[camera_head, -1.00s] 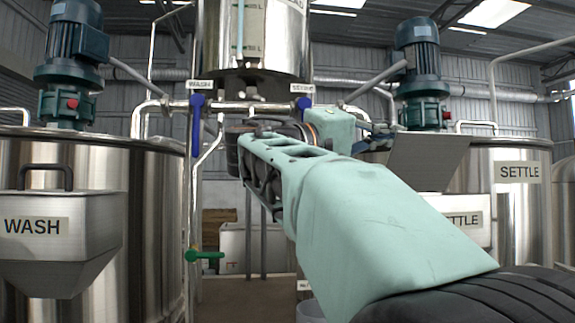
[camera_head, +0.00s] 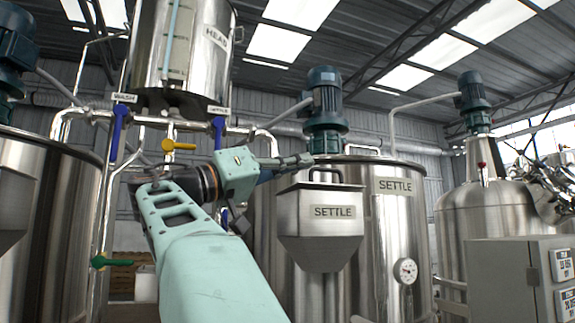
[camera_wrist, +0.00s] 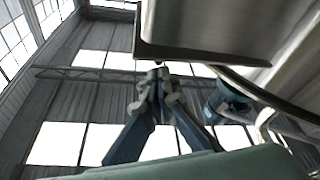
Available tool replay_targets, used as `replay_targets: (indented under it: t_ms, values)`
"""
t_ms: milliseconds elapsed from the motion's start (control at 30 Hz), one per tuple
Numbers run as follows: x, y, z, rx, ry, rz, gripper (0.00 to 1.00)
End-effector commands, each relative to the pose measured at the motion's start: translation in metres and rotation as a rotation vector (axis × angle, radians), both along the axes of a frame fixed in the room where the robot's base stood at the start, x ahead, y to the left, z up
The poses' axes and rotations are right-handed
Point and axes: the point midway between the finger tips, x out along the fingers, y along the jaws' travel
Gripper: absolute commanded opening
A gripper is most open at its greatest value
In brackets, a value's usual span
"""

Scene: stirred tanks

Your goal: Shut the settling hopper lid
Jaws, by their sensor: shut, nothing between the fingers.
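The settling hopper (camera_head: 320,236) is a steel box with a tapering bottom and a SETTLE label, on the front of the settle tank (camera_head: 390,235). Its lid (camera_head: 318,187) lies flat across the top and looks shut, with a dark handle (camera_head: 325,171) upright on it. My gripper (camera_head: 306,159) is shut and empty, just above the lid's left back side, near the handle; whether it touches is unclear. In the wrist view my gripper (camera_wrist: 158,73) has its fingertips together just below the edge of a grey metal part (camera_wrist: 205,28).
The head tank (camera_head: 180,50) hangs above, with blue valve handles (camera_head: 118,132) and a yellow one (camera_head: 178,145) on pipes below. A grey control box (camera_head: 510,280) stands at the lower right.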

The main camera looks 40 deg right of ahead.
Motion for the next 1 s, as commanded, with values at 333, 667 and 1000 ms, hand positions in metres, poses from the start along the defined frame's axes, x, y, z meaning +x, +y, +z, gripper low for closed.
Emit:
replay_targets:
  t_ms: [333, 667, 1000]
  values:
    - [0.0006, -0.0002, -0.0079, 0.001, 0.001, 0.000, 0.00]
    - [0.0007, -0.0005, -0.0089, 0.003, 0.002, -0.001, 0.00]
    - [0.0012, -0.0008, -0.0114, 0.006, 0.003, -0.003, 0.00]
